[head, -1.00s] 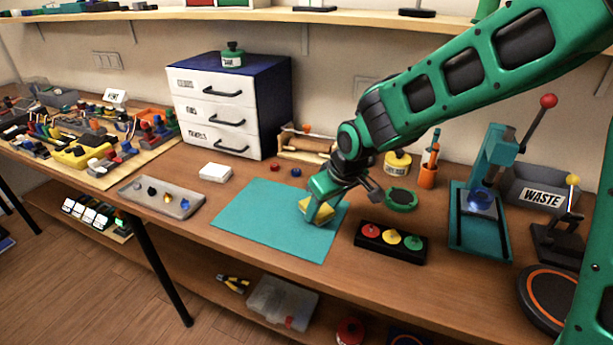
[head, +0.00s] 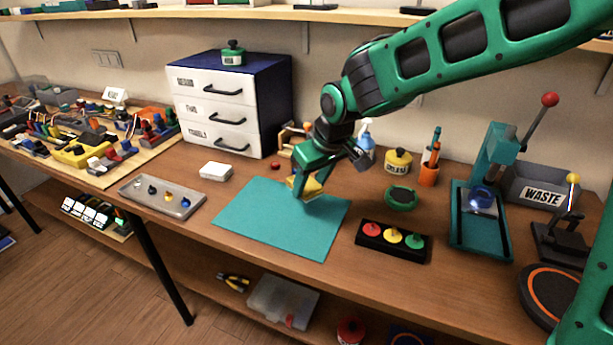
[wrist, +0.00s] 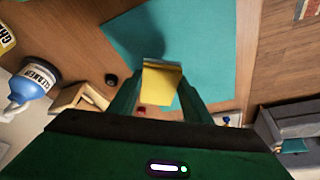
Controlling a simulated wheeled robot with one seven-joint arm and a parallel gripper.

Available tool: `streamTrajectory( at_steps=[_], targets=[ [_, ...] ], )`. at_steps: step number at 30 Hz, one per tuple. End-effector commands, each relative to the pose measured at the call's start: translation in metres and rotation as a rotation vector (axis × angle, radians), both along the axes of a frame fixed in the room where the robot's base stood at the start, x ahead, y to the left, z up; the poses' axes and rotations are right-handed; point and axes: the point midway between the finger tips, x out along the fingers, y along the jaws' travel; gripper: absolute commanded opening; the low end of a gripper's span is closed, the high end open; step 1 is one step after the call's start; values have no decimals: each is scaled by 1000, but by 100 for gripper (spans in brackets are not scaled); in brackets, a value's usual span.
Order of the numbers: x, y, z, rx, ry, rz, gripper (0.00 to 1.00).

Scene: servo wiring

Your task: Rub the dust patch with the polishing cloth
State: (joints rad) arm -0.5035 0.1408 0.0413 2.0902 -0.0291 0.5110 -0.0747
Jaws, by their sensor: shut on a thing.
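A yellow cloth (head: 311,187) is held in my gripper (head: 298,190), above the far edge of the teal mat (head: 272,222). In the wrist view the yellow cloth (wrist: 161,84) sits between the two green fingers of my gripper (wrist: 158,92), which are shut on it. The teal mat (wrist: 200,45) lies beyond it, with a dark shadow on it. I cannot tell whether the cloth touches the mat. I cannot make out a dust patch in either view.
A black block with three coloured buttons (head: 392,240) stands right of the mat. A grey tray (head: 160,196) and white box (head: 215,171) lie to the left. The drawer cabinet (head: 228,105) stands behind. A cleaner bottle (wrist: 36,84) shows in the wrist view.

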Motion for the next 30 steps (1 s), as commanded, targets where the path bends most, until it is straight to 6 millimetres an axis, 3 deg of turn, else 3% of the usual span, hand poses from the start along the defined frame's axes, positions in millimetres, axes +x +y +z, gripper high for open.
streamTrajectory(
  at_steps=[8, 24, 27, 30],
  targets=[
    [1, -1, 20, 0, -1, -2, 16],
    [0, -1, 21, 0, 0, 0, 16],
    [-4, 10, 23, 0, 0, 22, 16],
    [-15, 37, 26, 0, 0, 80, 16]
  ],
)
